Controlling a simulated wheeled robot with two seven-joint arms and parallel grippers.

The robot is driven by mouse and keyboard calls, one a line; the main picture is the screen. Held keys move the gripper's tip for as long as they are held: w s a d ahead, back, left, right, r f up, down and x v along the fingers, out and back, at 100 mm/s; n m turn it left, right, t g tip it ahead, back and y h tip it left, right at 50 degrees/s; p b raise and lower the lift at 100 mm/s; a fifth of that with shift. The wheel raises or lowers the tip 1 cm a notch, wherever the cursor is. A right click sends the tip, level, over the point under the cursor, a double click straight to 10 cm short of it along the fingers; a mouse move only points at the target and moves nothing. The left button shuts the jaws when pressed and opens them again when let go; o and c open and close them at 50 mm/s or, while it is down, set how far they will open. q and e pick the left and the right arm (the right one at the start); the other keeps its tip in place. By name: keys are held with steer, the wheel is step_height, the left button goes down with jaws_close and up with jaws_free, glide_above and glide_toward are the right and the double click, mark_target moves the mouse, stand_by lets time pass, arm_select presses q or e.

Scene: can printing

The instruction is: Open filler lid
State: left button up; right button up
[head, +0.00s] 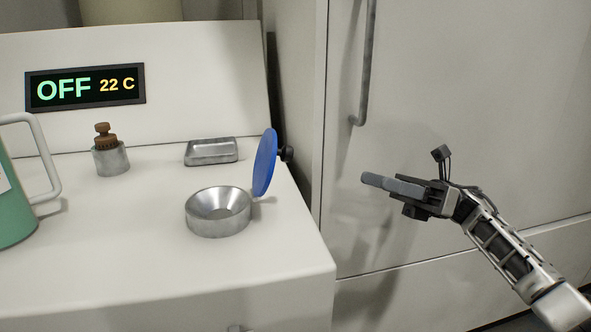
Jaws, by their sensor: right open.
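The filler (218,222) is a round metal ring with a funnel-shaped opening, set on the white machine top. Its blue lid (265,163) stands upright at the right of the filler, swung away from the opening, with a dark knob (287,154) on its right side. My right gripper (378,181) is to the right of the lid, apart from it, pointing left in front of the grey cabinet. It is open and holds nothing that I can see. My left gripper is not in view.
A white machine (150,260) carries a display (85,87) reading OFF and 22 C. A brown-topped metal part (110,158), a small metal tray (211,151) and a green jug (14,205) stand on it. A cabinet handle (366,70) is behind my right gripper.

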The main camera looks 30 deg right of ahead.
steer(key=p, duration=0.2)
glide_toward(291, 157)
steer(key=w, duration=0.1)
steer(key=p+x, duration=0.1)
steer(key=x, duration=0.5)
steer(key=shift+w+a+r, duration=0.1)
steer(key=shift+a+r, duration=0.1)
steer(key=shift+a, duration=0.15)
steer(key=shift+w+a+r, duration=0.15)
steer(key=shift+w+a, duration=0.05)
steer(key=shift+a, duration=0.4)
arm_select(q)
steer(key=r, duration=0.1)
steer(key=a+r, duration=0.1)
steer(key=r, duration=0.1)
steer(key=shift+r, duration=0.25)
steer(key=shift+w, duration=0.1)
